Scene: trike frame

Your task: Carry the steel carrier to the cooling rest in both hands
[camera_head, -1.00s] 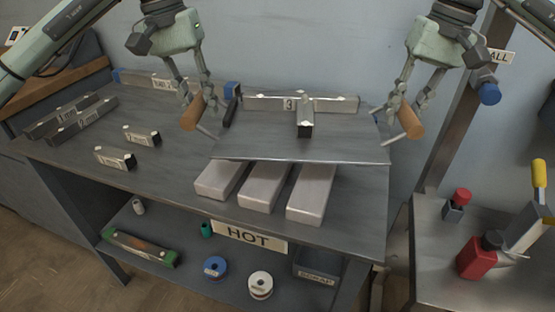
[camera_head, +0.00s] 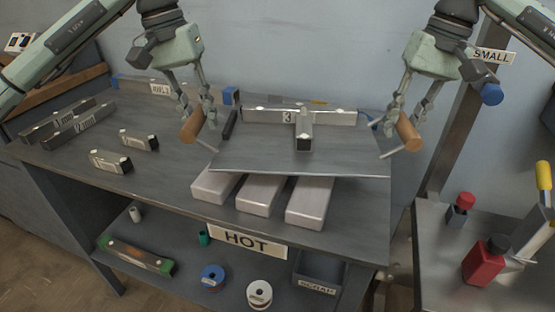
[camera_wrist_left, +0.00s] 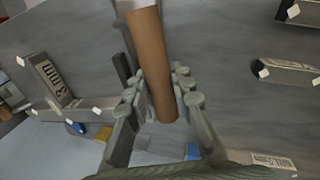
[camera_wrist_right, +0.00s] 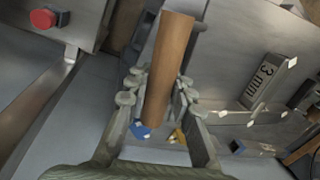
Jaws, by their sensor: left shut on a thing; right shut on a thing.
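The steel carrier (camera_head: 260,158) is a flat grey plate with a brown wooden handle at each side. A T-shaped steel piece marked 3 (camera_head: 335,117) lies on it. My left gripper (camera_head: 195,122) is shut on the left handle (camera_wrist_left: 153,65). My right gripper (camera_head: 404,127) is shut on the right handle (camera_wrist_right: 168,70). The carrier is over the back part of three pale blocks (camera_head: 259,195), which look like the cooling rest, and hides their rear ends. I cannot tell whether its underside touches them.
The blocks stand near the bench's front edge, above a HOT sign (camera_head: 246,241). Loose steel bars (camera_head: 80,125) lie at the bench's left. A side table (camera_head: 425,250) with a red bottle (camera_head: 484,262) stands at right. Bare bench top (camera_head: 165,180) lies left of the blocks.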

